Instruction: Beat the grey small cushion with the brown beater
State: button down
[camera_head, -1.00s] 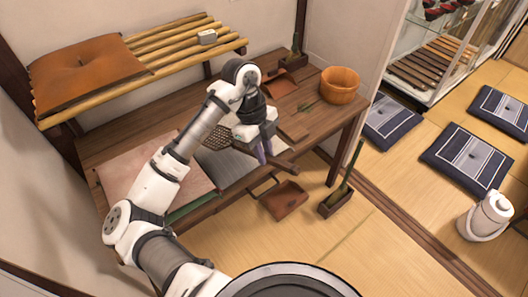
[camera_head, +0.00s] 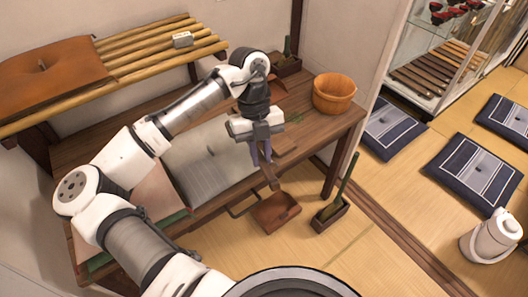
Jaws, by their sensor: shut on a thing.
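The grey small cushion (camera_head: 203,166) lies flat on the wooden bench, left of my gripper, partly covered by my arm. My gripper (camera_head: 262,160) points down at the bench's front edge, just right of the cushion. Its purple fingers are shut on the brown beater (camera_head: 271,180). A short brown length of the beater shows below the fingers. Its perforated head is not clearly visible and seems hidden by the gripper. The beater appears apart from the cushion; its exact height is hard to tell.
A pinkish flat cushion (camera_head: 152,203) lies at the bench's left end. A wooden bucket (camera_head: 334,94) stands at its right end. A brown dustpan (camera_head: 277,212) and a narrow planter (camera_head: 328,216) are on the floor in front. A slatted shelf (camera_head: 150,66) is above.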

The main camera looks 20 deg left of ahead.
jog(key=shift+s, duration=0.1)
notch_tip(320, 180, down, 9)
jog(key=b, duration=0.6)
notch_tip(320, 180, up, 10)
jog(key=p, duration=0.8)
jog(key=shift+f, duration=0.15)
notch_tip(320, 180, down, 10)
jog(key=b, duration=0.6)
notch_tip(320, 180, up, 10)
jog(key=p, duration=0.8)
jog(key=shift+f, duration=0.15)
